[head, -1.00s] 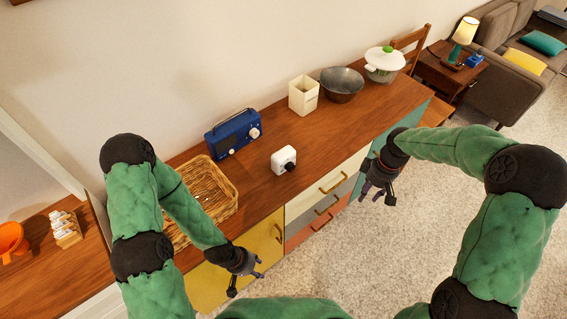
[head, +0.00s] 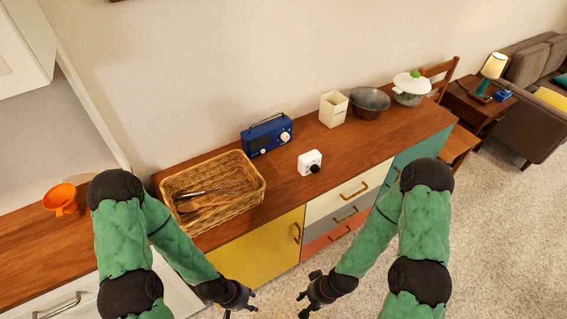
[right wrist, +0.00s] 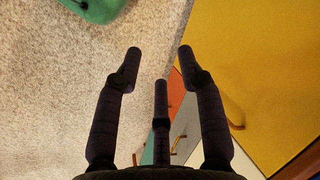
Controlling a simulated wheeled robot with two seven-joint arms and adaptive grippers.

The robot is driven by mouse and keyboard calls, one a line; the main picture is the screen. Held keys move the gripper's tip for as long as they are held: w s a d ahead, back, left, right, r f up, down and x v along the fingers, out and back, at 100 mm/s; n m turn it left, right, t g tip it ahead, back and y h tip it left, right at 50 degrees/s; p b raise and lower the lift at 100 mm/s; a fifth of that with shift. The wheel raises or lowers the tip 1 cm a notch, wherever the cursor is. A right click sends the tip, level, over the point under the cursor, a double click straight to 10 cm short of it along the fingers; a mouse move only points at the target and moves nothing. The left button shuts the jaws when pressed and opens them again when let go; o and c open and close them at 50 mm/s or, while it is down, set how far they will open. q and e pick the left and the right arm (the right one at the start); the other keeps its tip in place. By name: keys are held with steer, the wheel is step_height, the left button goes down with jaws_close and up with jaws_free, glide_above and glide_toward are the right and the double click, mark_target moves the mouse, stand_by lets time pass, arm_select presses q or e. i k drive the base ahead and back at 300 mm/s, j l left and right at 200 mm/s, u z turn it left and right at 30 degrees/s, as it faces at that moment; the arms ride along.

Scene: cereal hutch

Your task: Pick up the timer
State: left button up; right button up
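The timer (head: 309,162) is a small white cube with a black knob on its front. It stands on the wooden sideboard top (head: 285,195), near the front edge, in the head view. My left gripper (head: 246,307) is in front of the yellow door, below the top and apart from the timer; its finger opening is too small to judge. My right gripper (head: 306,301) is in front of the sideboard, low and apart from the timer. In the right wrist view its fingers (right wrist: 160,58) are spread with nothing between them. The timer is not in that view.
A wicker basket (head: 258,190) with utensils stands left of the timer. A blue radio (head: 266,136) is behind it. A cream canister (head: 333,110), a metal bowl (head: 369,103) and a white lidded pot (head: 411,88) stand farther right. The top around the timer's front is clear.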

mark_target(309, 163)
steer(key=l+u, duration=0.3)
steer(key=u, duration=0.15)
steer(key=i+l+u, duration=0.1)
steer(key=l+u, duration=0.5)
steer(key=u, duration=0.25)
steer(key=k+l+u, duration=0.1)
steer(key=l+u, duration=0.2)
steer(key=u, duration=0.15)
